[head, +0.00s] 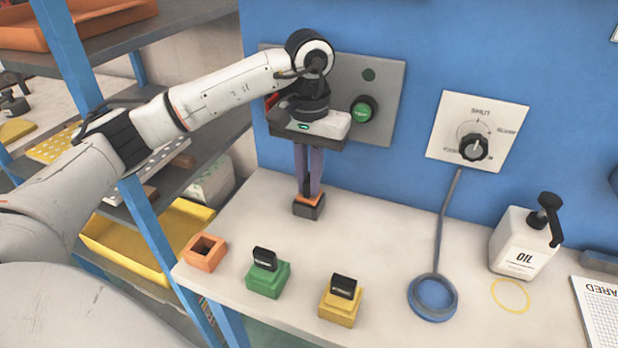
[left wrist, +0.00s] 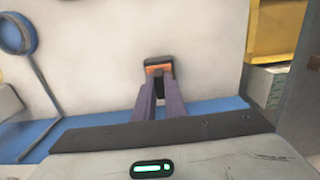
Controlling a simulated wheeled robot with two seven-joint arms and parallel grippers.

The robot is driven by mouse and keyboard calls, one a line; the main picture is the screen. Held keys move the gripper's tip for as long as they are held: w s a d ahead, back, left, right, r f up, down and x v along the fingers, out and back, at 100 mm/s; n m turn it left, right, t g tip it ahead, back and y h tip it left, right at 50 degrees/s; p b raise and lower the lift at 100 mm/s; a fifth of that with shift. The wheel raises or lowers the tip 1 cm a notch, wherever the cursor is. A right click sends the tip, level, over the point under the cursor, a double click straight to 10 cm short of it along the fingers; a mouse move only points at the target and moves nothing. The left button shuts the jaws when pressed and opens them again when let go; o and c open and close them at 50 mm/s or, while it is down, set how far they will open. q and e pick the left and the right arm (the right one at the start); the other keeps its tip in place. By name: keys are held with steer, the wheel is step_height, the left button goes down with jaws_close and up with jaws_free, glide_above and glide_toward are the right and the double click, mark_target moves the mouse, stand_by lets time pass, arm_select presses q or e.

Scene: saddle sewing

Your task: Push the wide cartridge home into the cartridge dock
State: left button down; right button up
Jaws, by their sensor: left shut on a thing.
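My left gripper (head: 308,193) points straight down at the back of the white bench, its purple fingers shut on a narrow dark piece, which I take for the wide cartridge (left wrist: 160,88). Below the fingertips is a small dark block with an orange top, which I take for the cartridge dock (head: 309,211); it also shows in the left wrist view (left wrist: 157,69). The cartridge stands roughly upright at the orange top. The fingers hide much of it, and I cannot tell how deep it sits. My right gripper is out of view.
An orange holder (head: 205,253) with an empty square hole stands at the front left. Green (head: 268,281) and yellow (head: 340,308) holders each bear a black-topped piece.

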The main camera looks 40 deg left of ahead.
arm_select(q)
steer(key=shift+f, duration=0.25)
steer(key=c, duration=1.7)
jaws_free()
steer(key=shift+c, duration=0.2)
step_height(320, 180, up, 8)
steer(key=shift+f, duration=0.2)
